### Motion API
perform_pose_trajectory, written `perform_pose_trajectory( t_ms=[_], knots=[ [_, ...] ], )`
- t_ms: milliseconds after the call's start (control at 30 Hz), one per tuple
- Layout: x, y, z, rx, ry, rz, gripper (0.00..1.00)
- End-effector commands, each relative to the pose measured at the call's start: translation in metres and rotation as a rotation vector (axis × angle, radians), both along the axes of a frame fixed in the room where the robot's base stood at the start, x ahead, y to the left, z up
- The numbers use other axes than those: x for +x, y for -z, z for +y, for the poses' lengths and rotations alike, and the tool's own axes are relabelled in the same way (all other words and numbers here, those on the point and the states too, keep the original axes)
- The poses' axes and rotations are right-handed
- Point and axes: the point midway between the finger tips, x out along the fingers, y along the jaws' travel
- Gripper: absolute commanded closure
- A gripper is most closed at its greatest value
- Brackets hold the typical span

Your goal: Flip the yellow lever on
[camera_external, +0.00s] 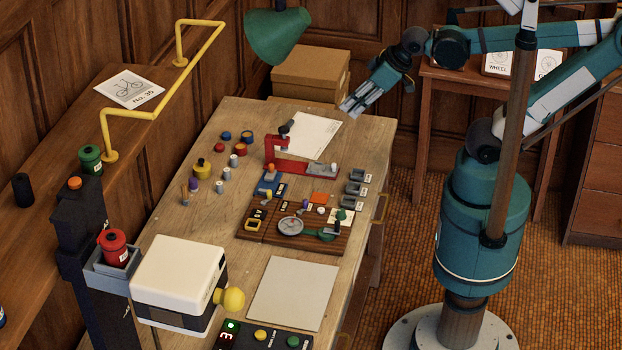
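A dark wooden board (268,235) lies on the workbench with several small fittings on it. A small yellow piece (252,225) sits at its left end, and a blue fitting (268,184) with a yellow part stands at its back edge. Either could be the yellow lever; at this size I cannot tell which, or whether it is on or off. My gripper (350,106) is over the back right part of the bench, pointing down and left, apart from the board. I see nothing held in it, but its finger gap is too small to read.
A red clamp-like stand (290,164) rises behind the board. Several small pots and the white box with a yellow knob (231,300) stand left and in front. A green lamp (277,35) hangs at the back. A blank sheet (293,293) lies on clear bench in front.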

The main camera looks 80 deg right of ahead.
Motion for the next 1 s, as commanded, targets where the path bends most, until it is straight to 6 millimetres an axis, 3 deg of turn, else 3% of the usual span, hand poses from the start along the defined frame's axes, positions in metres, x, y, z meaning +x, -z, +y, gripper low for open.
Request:
perform_pose_trajectory(
  t_ms=[367,1000],
  knots=[
    [0.012,-0.002,0.010,-0.065,-0.100,0.034,1.00],
    [0.054,0.002,0.047,-0.295,-0.460,0.146,1.00]
  ],
)
